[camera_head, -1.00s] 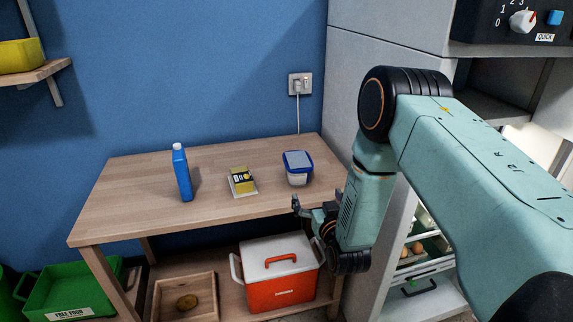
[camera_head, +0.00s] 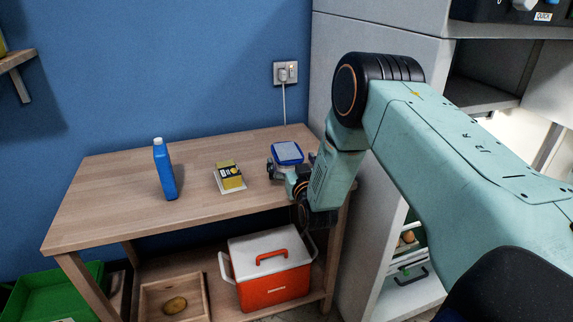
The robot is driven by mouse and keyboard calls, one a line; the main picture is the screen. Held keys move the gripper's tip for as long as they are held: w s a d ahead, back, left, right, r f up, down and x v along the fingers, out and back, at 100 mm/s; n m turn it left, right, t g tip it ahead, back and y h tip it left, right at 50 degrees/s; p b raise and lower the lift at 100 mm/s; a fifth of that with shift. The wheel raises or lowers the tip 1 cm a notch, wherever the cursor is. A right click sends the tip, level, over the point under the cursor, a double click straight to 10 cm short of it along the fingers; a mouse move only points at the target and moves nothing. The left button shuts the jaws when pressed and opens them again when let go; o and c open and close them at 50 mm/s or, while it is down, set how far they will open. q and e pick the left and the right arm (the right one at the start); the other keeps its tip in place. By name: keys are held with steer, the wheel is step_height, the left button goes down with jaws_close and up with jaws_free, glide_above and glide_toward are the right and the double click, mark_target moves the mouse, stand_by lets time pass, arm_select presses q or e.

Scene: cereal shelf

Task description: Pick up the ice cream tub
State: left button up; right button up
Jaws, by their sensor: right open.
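The ice cream tub (camera_head: 287,152) stands on the right part of the wooden table (camera_head: 120,200). It has a blue lid with a pale top, and its white lower part is mostly hidden by my gripper. My right gripper (camera_head: 289,168) is at the tub's near side, with its open fingers to the left and right of the tub's lower body. I cannot tell whether the fingers touch it. My left gripper is not in view.
A blue bottle (camera_head: 165,170) and a yellow pack on a white dish (camera_head: 229,176) stand left of the tub. Below are a red and white cooler (camera_head: 272,280), a wooden tray (camera_head: 146,299) and a green crate (camera_head: 62,300). A grey cabinet (camera_head: 372,50) bounds the right side.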

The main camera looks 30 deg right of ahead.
steer(key=shift+w+d, duration=0.15)
steer(key=shift+w, duration=0.25)
steer(key=shift+w+r, duration=0.1)
steer(key=shift+w, duration=0.1)
steer(key=c, duration=1.2)
